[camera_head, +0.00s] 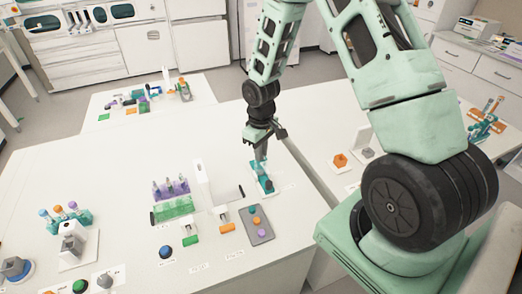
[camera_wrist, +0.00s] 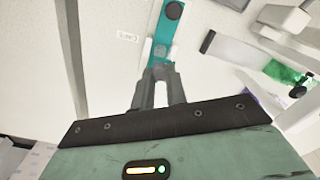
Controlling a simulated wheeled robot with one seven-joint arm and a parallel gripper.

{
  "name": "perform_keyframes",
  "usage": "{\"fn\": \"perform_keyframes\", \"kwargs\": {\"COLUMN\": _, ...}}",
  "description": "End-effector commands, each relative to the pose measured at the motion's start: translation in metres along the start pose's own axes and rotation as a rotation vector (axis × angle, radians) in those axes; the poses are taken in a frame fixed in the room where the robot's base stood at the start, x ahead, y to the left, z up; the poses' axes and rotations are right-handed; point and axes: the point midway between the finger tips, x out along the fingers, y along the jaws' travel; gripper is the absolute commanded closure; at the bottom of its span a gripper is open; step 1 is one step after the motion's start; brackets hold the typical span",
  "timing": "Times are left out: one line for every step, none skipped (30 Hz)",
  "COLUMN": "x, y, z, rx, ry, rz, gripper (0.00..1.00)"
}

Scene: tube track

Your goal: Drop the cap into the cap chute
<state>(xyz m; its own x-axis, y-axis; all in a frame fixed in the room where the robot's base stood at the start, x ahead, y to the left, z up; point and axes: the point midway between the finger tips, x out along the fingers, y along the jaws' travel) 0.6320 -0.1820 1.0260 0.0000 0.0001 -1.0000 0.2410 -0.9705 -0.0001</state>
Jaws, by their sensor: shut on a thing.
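My gripper (camera_head: 262,156) points down over a teal block (camera_head: 267,186) on the white table. In the wrist view its two fingers (camera_wrist: 160,72) are nearly together over the teal block (camera_wrist: 167,33). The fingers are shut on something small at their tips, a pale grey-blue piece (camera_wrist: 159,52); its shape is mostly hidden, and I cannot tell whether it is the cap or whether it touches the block. The block has a dark round piece (camera_wrist: 174,10) at its far end. I cannot tell for certain which thing is the cap chute.
A green rack with purple pieces (camera_head: 171,187) and a white upright stand (camera_head: 201,176) are farther left. An orange piece (camera_head: 340,159) sits on the right table. A gap separates the tables.

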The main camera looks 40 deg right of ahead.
Motion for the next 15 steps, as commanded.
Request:
{"fn": "perform_keyframes", "kwargs": {"x": 0.0016, "y": -0.0001, "z": 0.0, "rx": 0.0, "ry": 0.0, "rz": 0.0, "gripper": 1.0}}
{"fn": "perform_keyframes", "kwargs": {"x": 0.002, "y": -0.0001, "z": -0.0001, "rx": 0.0, "ry": 0.0, "rz": 0.0, "gripper": 1.0}}
{"fn": "perform_keyframes", "kwargs": {"x": 0.0022, "y": -0.0001, "z": -0.0001, "rx": 0.0, "ry": 0.0, "rz": 0.0, "gripper": 1.0}}
{"fn": "perform_keyframes", "kwargs": {"x": 0.0021, "y": 0.0, "z": -0.0001, "rx": 0.0, "ry": 0.0, "rz": 0.0, "gripper": 1.0}}
{"fn": "perform_keyframes", "kwargs": {"x": 0.0019, "y": 0.0, "z": -0.0001, "rx": 0.0, "ry": 0.0, "rz": 0.0, "gripper": 1.0}}
{"fn": "perform_keyframes", "kwargs": {"x": 0.0019, "y": 0.0, "z": -0.0001, "rx": 0.0, "ry": 0.0, "rz": 0.0, "gripper": 1.0}}
{"fn": "perform_keyframes", "kwargs": {"x": 0.0019, "y": 0.0, "z": -0.0001, "rx": 0.0, "ry": 0.0, "rz": 0.0, "gripper": 1.0}}
{"fn": "perform_keyframes", "kwargs": {"x": 0.0019, "y": 0.0, "z": -0.0001, "rx": 0.0, "ry": 0.0, "rz": 0.0, "gripper": 0.83}}
{"fn": "perform_keyframes", "kwargs": {"x": 0.0018, "y": 0.0, "z": -0.0001, "rx": 0.0, "ry": 0.0, "rz": 0.0, "gripper": 0.72}}
{"fn": "perform_keyframes", "kwargs": {"x": 0.0019, "y": 0.0, "z": -0.0001, "rx": 0.0, "ry": 0.0, "rz": 0.0, "gripper": 0.64}}
{"fn": "perform_keyframes", "kwargs": {"x": 0.0018, "y": 0.0, "z": -0.0001, "rx": 0.0, "ry": 0.0, "rz": 0.0, "gripper": 0.61}}
{"fn": "perform_keyframes", "kwargs": {"x": 0.0018, "y": 0.0, "z": -0.0001, "rx": 0.0, "ry": 0.0, "rz": 0.0, "gripper": 0.61}}
{"fn": "perform_keyframes", "kwargs": {"x": 0.0018, "y": 0.0, "z": -0.0001, "rx": 0.0, "ry": 0.0, "rz": 0.0, "gripper": 0.61}}
{"fn": "perform_keyframes", "kwargs": {"x": 0.0018, "y": 0.0, "z": -0.0001, "rx": 0.0, "ry": 0.0, "rz": 0.0, "gripper": 0.61}}
{"fn": "perform_keyframes", "kwargs": {"x": 0.0018, "y": 0.0, "z": -0.0001, "rx": 0.0, "ry": 0.0, "rz": 0.0, "gripper": 0.61}}
